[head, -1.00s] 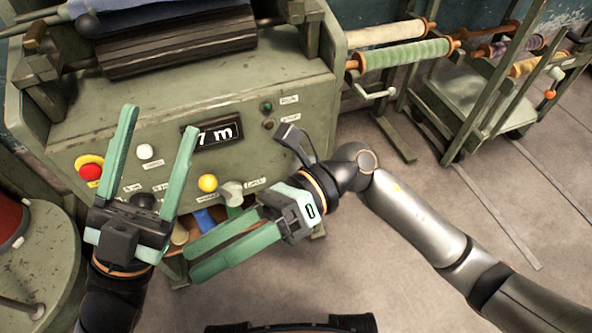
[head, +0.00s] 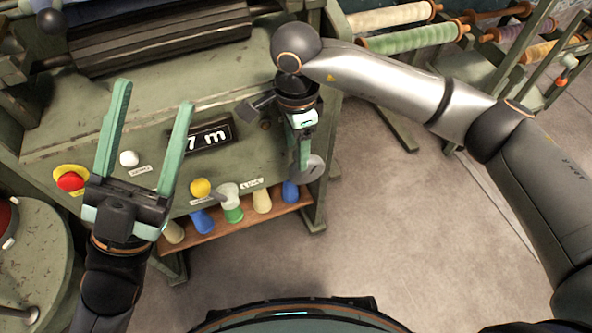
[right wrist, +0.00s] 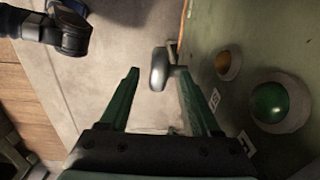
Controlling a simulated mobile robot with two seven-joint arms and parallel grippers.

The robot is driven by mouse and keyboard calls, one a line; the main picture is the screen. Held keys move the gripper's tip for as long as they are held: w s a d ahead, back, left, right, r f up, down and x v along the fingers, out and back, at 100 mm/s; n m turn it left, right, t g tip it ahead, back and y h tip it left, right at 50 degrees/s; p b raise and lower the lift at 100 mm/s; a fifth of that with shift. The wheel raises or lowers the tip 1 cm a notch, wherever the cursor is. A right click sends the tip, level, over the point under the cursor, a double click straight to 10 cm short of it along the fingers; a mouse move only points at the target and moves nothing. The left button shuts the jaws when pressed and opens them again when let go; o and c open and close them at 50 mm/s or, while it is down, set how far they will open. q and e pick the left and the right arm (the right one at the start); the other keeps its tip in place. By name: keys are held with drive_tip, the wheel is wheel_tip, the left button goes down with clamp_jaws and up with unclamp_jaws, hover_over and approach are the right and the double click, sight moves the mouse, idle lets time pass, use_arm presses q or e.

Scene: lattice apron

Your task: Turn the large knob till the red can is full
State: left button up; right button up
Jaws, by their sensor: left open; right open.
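A grey rounded knob (head: 314,168) sits at the right end of the green machine's front panel. It also shows in the right wrist view (right wrist: 158,70), in line with the gap between the fingertips. My right gripper (head: 303,168) is open and points down beside this knob; I cannot tell whether it touches. The right wrist view shows its spread fingers (right wrist: 156,76). My left gripper (head: 152,98) is open and empty in front of the panel's left part. A red rounded object (head: 5,214), perhaps the can, is cut off at the left edge.
Several bobbins stand on a wooden shelf (head: 245,228) below. A round green table (head: 45,255) stands left.

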sight(296, 165)
wheel_tip(296, 165, down, 9)
drive_tip(key=shift+r+b, duration=0.1)
drive_tip(key=shift+b, duration=0.9)
clamp_jaws()
